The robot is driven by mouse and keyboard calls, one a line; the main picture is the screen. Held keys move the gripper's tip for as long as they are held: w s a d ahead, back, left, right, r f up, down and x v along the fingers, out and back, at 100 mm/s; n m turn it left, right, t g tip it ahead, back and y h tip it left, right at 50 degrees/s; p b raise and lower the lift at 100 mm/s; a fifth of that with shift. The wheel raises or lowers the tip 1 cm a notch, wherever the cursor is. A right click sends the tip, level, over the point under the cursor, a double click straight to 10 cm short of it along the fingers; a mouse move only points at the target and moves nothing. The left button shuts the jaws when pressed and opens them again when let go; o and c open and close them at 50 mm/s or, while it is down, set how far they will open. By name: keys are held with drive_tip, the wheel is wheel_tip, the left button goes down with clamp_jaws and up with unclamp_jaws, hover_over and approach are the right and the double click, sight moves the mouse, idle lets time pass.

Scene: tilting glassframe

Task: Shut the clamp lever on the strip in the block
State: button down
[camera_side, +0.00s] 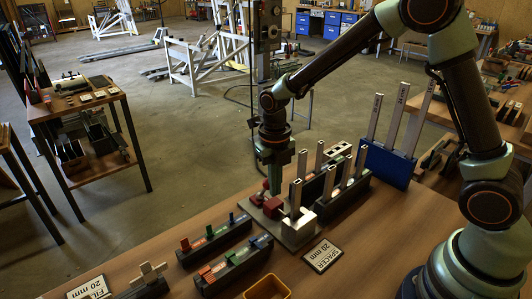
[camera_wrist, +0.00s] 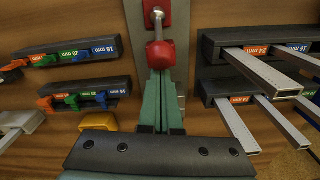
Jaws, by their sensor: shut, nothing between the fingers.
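The clamp has a red lever knob (camera_wrist: 161,54) on a silver rod, with another red part (camera_wrist: 155,12) at the rod's far end. In the side view, the red clamp part (camera_side: 273,208) sits on a grey metal plate beside the bright metal block (camera_side: 300,222). My gripper (camera_side: 273,184) points down over the plate, close to the red parts. In the wrist view, its green fingers (camera_wrist: 161,80) are shut and empty, their tips right at the knob. Whether they touch the knob is unclear.
Dark racks with coloured pieces (camera_side: 215,240) stand left of the plate. A dark rack with upright strips (camera_side: 345,195) and a blue rack (camera_side: 388,165) stand right. A yellow bin (camera_side: 268,288) and a spacer card (camera_side: 322,255) lie in front.

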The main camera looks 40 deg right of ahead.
drive_tip(key=shift+w+r, duration=0.3)
drive_tip(key=shift+w, duration=0.15)
drive_tip(key=shift+w+r, duration=0.4)
drive_tip(key=shift+w, duration=0.45)
drive_tip(key=w, duration=0.4)
drive_tip(key=shift+w+r, duration=0.1)
drive_tip(key=shift+r, duration=0.5)
drive_tip(key=shift+r, duration=0.6)
